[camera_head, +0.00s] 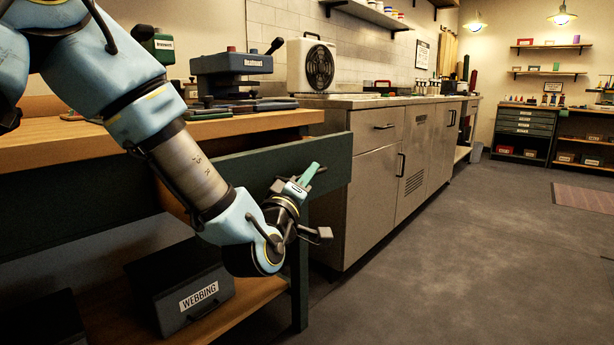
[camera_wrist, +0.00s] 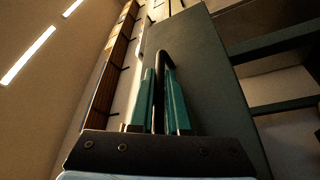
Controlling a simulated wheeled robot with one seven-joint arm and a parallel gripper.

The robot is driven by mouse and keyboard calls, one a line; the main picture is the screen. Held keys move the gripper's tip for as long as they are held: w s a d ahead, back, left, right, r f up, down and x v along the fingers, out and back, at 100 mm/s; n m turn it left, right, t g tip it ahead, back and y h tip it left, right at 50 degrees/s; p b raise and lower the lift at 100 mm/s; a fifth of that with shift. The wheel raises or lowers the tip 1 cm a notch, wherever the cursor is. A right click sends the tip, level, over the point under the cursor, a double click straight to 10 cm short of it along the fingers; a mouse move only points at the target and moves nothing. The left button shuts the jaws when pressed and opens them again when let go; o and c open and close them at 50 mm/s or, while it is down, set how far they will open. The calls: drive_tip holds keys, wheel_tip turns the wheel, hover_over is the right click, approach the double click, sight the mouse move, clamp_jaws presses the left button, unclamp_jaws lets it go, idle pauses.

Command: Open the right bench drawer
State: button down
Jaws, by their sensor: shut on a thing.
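The right bench drawer has a dark green front (camera_head: 334,160). In the head view it stands out from under the wooden bench top, so the drawer looks at least partly open. How far is hard to judge, as my arm covers much of it. My gripper (camera_head: 311,174) is in front of the drawer front. In the wrist view the green fingers (camera_wrist: 160,103) are closed around the dark bar handle (camera_wrist: 159,80), which passes between them. The drawer front also shows in the wrist view (camera_wrist: 210,85).
The wooden bench top (camera_head: 60,138) carries a dark machine (camera_head: 232,65). A dark bin labelled WEBBING (camera_head: 190,300) sits on the lower shelf. A metal cabinet (camera_head: 361,175) stands right of the bench. The floor (camera_head: 470,260) in front and to the right is clear.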

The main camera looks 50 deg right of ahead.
drive_tip(key=c, duration=1.2)
unclamp_jaws()
drive_tip(key=shift+o, duration=0.2)
drive_tip(key=v, duration=1.1)
